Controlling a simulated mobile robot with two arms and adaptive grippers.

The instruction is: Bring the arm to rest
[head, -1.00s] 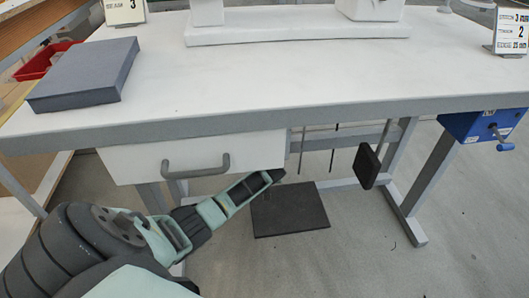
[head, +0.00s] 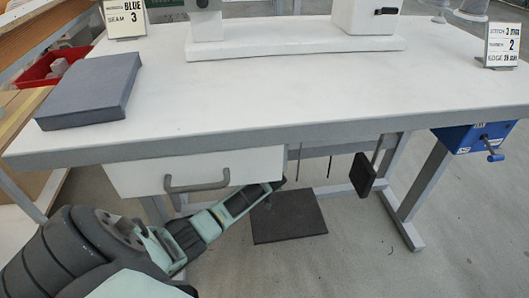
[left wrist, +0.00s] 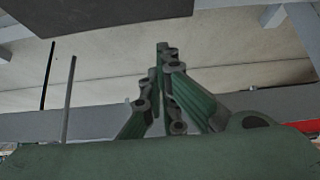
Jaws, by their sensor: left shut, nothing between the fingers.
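My left arm comes in from the lower left of the head view. Its gripper (head: 270,188) is below the tabletop's front edge, just right of the drawer handle and above the dark floor plate. In the left wrist view the fingers of this gripper (left wrist: 162,50) meet at their tips, shut with nothing between them. My right arm and gripper are not in either view.
A white table (head: 300,90) carries a grey block (head: 90,92) and a white machine base (head: 295,46). Below hang a drawer with a grey handle (head: 197,186) and a blue crank box (head: 465,138). A pedal pad (head: 362,174) hangs near the dark floor plate (head: 288,217).

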